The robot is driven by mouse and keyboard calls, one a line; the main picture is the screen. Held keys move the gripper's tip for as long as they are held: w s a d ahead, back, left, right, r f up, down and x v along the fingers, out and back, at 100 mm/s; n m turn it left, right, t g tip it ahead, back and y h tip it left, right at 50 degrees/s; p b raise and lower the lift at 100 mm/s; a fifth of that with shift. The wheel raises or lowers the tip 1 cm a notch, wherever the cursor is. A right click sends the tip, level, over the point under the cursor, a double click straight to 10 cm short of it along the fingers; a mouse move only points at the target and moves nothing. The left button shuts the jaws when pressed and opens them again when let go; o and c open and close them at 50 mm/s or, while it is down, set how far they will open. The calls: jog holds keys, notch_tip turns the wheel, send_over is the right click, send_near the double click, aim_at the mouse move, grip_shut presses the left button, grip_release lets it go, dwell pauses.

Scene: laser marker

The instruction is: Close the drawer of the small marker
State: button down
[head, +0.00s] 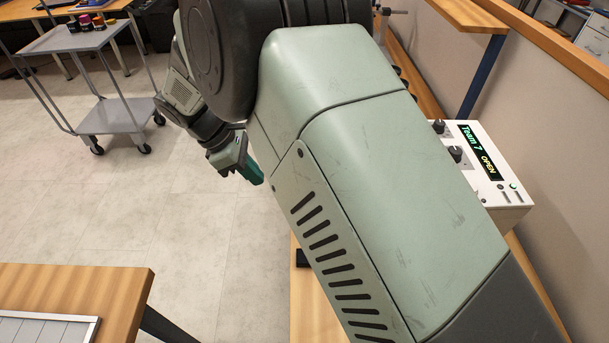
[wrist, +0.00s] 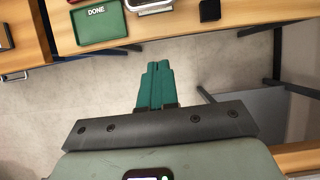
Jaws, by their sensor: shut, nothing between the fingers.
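A white machine (head: 515,212) with dark knobs stands on the bench at the right of the head view, and I take it to be the small marker. Its display (head: 480,152) reads "Team 7" and "OPEN". My arm covers much of it, and its drawer cannot be made out. My gripper (head: 254,174) hangs left of my arm over the floor, apart from the machine. In the wrist view its green fingers (wrist: 156,82) are together and empty, with floor beyond them.
The wrist view shows a wooden bench (wrist: 190,22) across the top with a green tray (wrist: 101,30) marked "DONE" and a small black block (wrist: 209,10). A grey cart (head: 80,38) stands far left. Another wooden table (head: 110,290) is at lower left. Open floor lies between.

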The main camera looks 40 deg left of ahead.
jog(key=w+d+f, duration=0.5)
jog(key=w+f, duration=0.1)
jog(key=f, duration=0.2)
jog(key=shift+d, duration=0.35)
jog(key=shift+f, duration=0.1)
jog(key=w+d, duration=1)
jog(key=shift+w+d, duration=0.4)
jog(key=shift+s, duration=0.1)
